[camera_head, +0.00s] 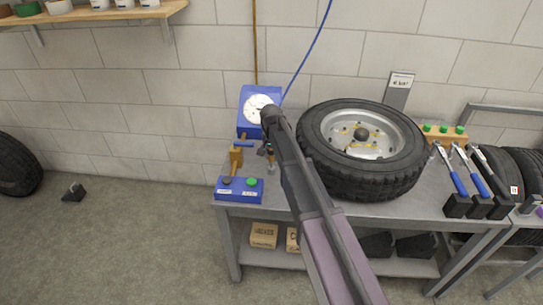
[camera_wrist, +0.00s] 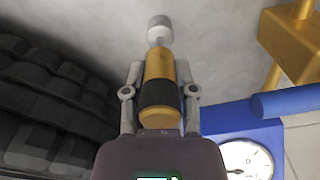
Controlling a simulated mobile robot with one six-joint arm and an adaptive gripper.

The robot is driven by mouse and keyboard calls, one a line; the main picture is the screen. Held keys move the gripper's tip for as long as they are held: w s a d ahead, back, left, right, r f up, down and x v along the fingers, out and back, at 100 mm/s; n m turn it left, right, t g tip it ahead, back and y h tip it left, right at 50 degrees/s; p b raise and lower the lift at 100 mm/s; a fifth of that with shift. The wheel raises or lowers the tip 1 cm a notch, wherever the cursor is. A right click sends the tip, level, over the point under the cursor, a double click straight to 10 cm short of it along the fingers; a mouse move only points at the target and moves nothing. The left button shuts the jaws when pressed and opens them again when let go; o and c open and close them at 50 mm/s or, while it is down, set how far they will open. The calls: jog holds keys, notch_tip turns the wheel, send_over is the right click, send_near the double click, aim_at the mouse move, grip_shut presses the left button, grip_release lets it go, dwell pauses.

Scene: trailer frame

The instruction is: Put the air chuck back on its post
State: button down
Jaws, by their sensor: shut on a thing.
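My gripper (camera_wrist: 160,88) is shut on the air chuck (camera_wrist: 158,68), which has a yellow body, a black band and a silver round tip. The fingers sit on both sides of its body. In the head view the chuck (camera_head: 271,167) shows small below my dark wrist, partly hidden, above the bench's left part. A yellow-orange post (camera_head: 235,160) stands to its left, with a blue bar (camera_head: 242,146) near its top. In the wrist view the yellow post (camera_wrist: 298,38) and blue bar (camera_wrist: 288,102) are at the right, apart from the chuck.
A blue gauge box (camera_head: 244,124) is on the wall side behind the chuck. A blue button box (camera_head: 256,196) sits at the bench's front left. A wheel (camera_head: 370,185) lies right of my arm. A blue hose (camera_head: 310,50) hangs behind. Tools (camera_head: 462,170) stand at the right.

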aim_at(272, 162)
jog(key=shift+f+b, duration=1.6)
jog(key=shift+c, duration=1.7)
grip_release()
jog(key=o, duration=0.3)
jog(key=shift+o, duration=0.2)
jog(key=shift+r, duration=0.1)
jog(key=shift+r+p, duration=3.95)
jog(key=shift+p, duration=0.1)
jog(key=shift+d, duration=0.1)
